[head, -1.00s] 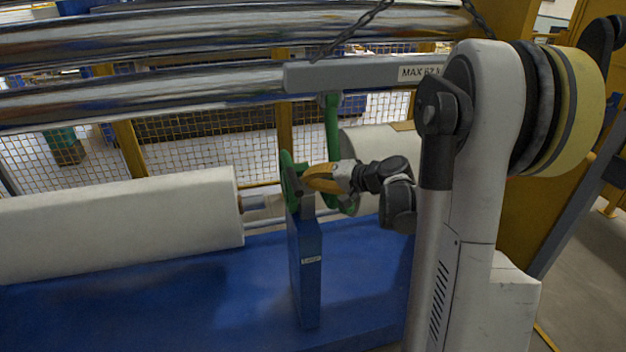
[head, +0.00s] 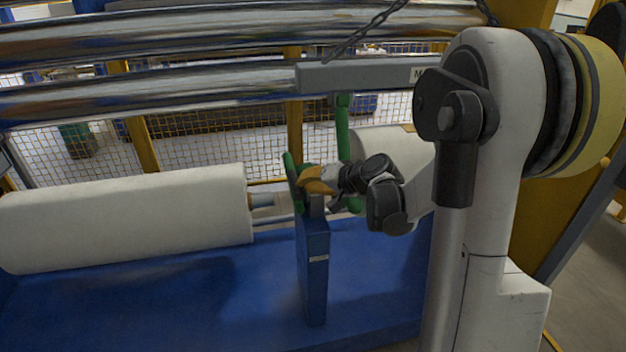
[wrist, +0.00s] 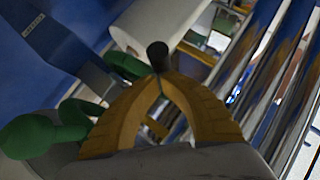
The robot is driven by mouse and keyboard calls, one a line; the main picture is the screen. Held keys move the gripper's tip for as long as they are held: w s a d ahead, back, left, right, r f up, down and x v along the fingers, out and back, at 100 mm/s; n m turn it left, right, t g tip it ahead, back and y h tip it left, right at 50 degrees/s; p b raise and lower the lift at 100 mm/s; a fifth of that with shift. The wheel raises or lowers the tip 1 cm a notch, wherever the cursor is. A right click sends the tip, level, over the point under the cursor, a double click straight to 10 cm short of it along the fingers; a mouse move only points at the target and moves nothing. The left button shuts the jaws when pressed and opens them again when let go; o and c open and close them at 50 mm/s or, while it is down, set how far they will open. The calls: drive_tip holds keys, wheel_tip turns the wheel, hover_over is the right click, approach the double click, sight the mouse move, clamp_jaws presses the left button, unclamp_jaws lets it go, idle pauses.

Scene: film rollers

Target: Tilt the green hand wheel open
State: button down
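The green hand wheel (head: 292,181) is at the top of the blue post (head: 313,270) in the head view, seen nearly edge-on. My gripper (head: 305,183), with orange fingers, reaches it from the right, at the top of the post. In the wrist view my gripper's fingertips (wrist: 160,78) are together, with a dark round-ended piece (wrist: 157,54) right at them. A green part (wrist: 129,66) shows behind the left finger, and another rounded green part (wrist: 32,136) is at lower left. I cannot tell whether the fingers pinch anything.
A white roll (head: 125,218) lies to the left of the post, and another white roll (head: 385,143) is behind my wrist. A green upright (head: 342,130) stands behind the gripper under a grey beam (head: 350,76). Shiny rollers (head: 150,90) cross above. The blue surface (head: 200,290) in front is clear.

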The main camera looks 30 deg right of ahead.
drive_tip(key=w+a+f+n+g+h+b, duration=0.1)
drive_tip(key=a+f, duration=0.3)
drive_tip(key=a, duration=0.4)
drive_tip(key=shift+w+a+f+n+h, duration=0.2)
drive_tip(key=shift+w+f+n+h, duration=0.2)
drive_tip(key=shift+w+h, duration=0.35)
drive_tip(key=s+d+r+p, duration=0.1)
drive_tip(key=s+r+p, duration=0.5)
drive_tip(key=s+r, duration=0.2)
wheel_tip(320, 180, up, 2)
drive_tip(key=shift+d+r+p, duration=0.2)
drive_tip(key=shift+d+p, duration=0.1)
drive_tip(key=shift+d, duration=0.1)
drive_tip(key=s+a+r+n+g, duration=0.1)
drive_tip(key=s+a, duration=0.1)
drive_tip(key=s, duration=0.5)
drive_tip(key=s+a+r+n+g+h, duration=0.1)
drive_tip(key=s+a+n, duration=0.1)
drive_tip(key=s, duration=0.6)
drive_tip(key=s+a+r+n+g, duration=0.1)
drive_tip(key=s+a+n, duration=0.1)
drive_tip(key=s, duration=0.5)
drive_tip(key=shift+s+a+r, duration=0.25)
drive_tip(key=shift+a+r, duration=0.05)
drive_tip(key=shift+a, duration=0.2)
